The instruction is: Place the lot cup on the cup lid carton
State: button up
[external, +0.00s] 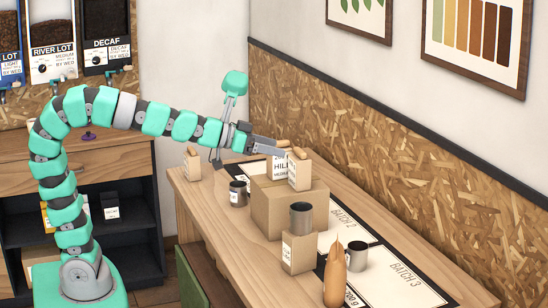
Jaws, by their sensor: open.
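A plain cardboard carton (268,212), which looks like the cup lid carton, stands on the wooden table. Three grey metal cups are in view. One with a white label (238,193) stands left of the carton. One (301,218) is at the carton's front, on or just behind a small kraft box. One (357,256) stands on the table at the right. I cannot tell which is the lot cup. My gripper (282,148) is open above the far side of the carton, close to the kraft bags; its fingertips are partly hard to make out.
Kraft bags (299,173) stand at or on the carton, one marked HILL. Another kraft bag (192,164) is far left. The BATCH 3 mat (400,279) is largely clear.

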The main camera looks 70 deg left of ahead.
jog(key=s+a+r+y, duration=0.1)
jog(key=s+a+r, duration=0.1)
jog(key=a+r, duration=0.3)
jog(key=s+a+r+y, duration=0.1)
jog(key=s+a+r, duration=0.2)
jog(key=r, duration=0.6)
jog(key=s+a+r+n+t, duration=0.1)
jog(key=s+a+r, duration=0.2)
jog(key=a+r, duration=0.3)
jog(key=shift+a+r+y, duration=0.3)
jog(key=shift+r+y, duration=0.1)
jog(key=shift+r, duration=0.25)
